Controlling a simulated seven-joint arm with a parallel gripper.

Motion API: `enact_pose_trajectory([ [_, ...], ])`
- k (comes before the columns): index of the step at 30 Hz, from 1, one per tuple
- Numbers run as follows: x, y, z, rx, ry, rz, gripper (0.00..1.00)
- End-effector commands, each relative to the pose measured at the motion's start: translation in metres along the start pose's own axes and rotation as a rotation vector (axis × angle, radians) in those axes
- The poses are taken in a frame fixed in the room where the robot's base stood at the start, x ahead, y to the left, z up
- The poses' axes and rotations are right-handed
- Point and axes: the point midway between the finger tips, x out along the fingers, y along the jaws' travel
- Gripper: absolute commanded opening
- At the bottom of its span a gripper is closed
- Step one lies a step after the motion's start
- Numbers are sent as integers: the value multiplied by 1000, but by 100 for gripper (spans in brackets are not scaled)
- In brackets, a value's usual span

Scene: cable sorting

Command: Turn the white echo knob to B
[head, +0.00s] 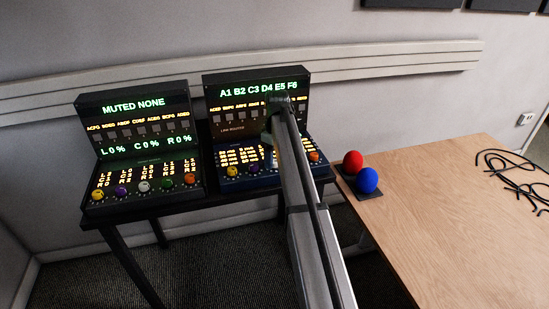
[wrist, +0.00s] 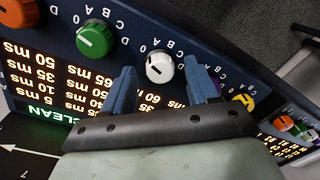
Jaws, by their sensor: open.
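The white knob (wrist: 159,67) is on the dark blue panel of the right-hand console (head: 234,184), seen upside down in the wrist view, with letters around it. A small mark shows on its face; I cannot tell which letter it points to. My gripper (wrist: 160,68) is open, its two blue fingers apart, with the knob in the gap between the fingertips. I cannot tell whether either finger touches it. In the head view my arm hides the white knob and much of this panel.
In the wrist view a green knob (wrist: 95,38) and an orange knob (wrist: 18,12) lie left of the white one. A yellow knob (wrist: 243,102) lies right. The left console (head: 145,205) stands alongside.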

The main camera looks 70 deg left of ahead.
Motion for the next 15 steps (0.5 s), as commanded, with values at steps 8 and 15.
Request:
enact_pose_trajectory([
  [8, 2, 0, 0, 0, 0, 0, 59],
  [15, 2, 0, 0, 0, 0, 0, 42],
])
